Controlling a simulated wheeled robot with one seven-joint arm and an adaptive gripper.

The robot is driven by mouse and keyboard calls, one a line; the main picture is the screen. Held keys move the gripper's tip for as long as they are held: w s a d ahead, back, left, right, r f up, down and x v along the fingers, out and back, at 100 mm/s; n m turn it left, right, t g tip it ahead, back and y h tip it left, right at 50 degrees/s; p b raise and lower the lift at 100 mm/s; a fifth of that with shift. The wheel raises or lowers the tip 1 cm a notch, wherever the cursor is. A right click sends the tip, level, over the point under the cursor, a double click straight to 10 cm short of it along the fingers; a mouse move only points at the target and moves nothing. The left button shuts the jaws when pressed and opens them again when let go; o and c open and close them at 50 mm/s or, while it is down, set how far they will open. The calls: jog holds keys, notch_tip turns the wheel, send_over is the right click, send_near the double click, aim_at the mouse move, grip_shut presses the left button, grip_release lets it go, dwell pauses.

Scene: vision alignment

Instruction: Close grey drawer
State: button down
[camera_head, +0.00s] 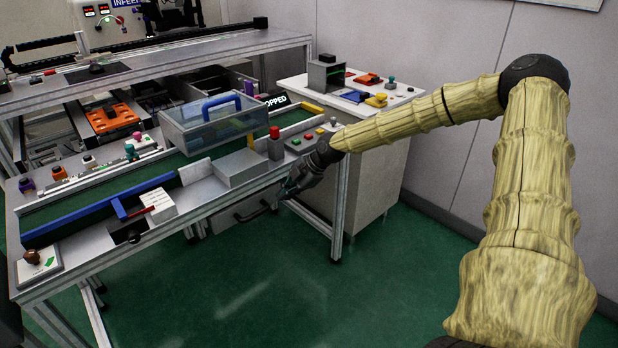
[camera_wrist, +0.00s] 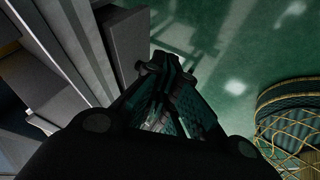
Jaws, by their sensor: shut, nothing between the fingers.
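The grey drawer (camera_head: 228,217) is under the front of the workbench in the head view, with a dark curved handle (camera_head: 254,212). I cannot tell how far it stands out. My gripper (camera_head: 284,192) is at the bench's front edge, just right of and above the handle, pointing down and left. In the wrist view my gripper's fingers (camera_wrist: 165,72) are together and empty, above the green floor. A dark grey box-like face (camera_wrist: 127,45) stands beside the fingertips; it may be the drawer front. I cannot tell whether the fingers touch it.
The workbench (camera_head: 190,200) carries a clear blue-handled box (camera_head: 212,122), a red-topped post (camera_head: 275,145) and a blue bar (camera_head: 95,210). A bench leg (camera_head: 340,205) stands right of my gripper. A white cabinet (camera_head: 375,170) is behind it. The green floor (camera_head: 260,290) in front is clear.

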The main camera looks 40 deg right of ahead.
jog(key=p+v, duration=0.1)
jog(key=v, duration=0.7)
jog(key=shift+r, duration=0.15)
dwell(0.3)
jog(key=shift+s+d, duration=0.1)
jog(key=shift+d, duration=0.05)
jog(key=n+t+y+p, duration=0.3)
jog(key=n+t+y, duration=0.3)
jog(key=n+y, duration=0.35)
send_near(225, 228)
jog(key=s+a+r, duration=0.2)
jog(key=s+r, duration=0.2)
jog(key=s, duration=0.4)
jog(key=shift+n+h, duration=0.45)
jog(key=shift+w+a+r+p, duration=0.1)
jog(key=shift+w+a, duration=1.1)
jog(key=shift+w, duration=0.55)
jog(key=shift+w+a+p, duration=0.15)
jog(key=shift+w+a, duration=1)
jog(key=shift+w, duration=0.55)
jog(key=shift+w+a+r+p, duration=0.1)
jog(key=shift+w+a, duration=1.1)
jog(key=shift+w, duration=0.55)
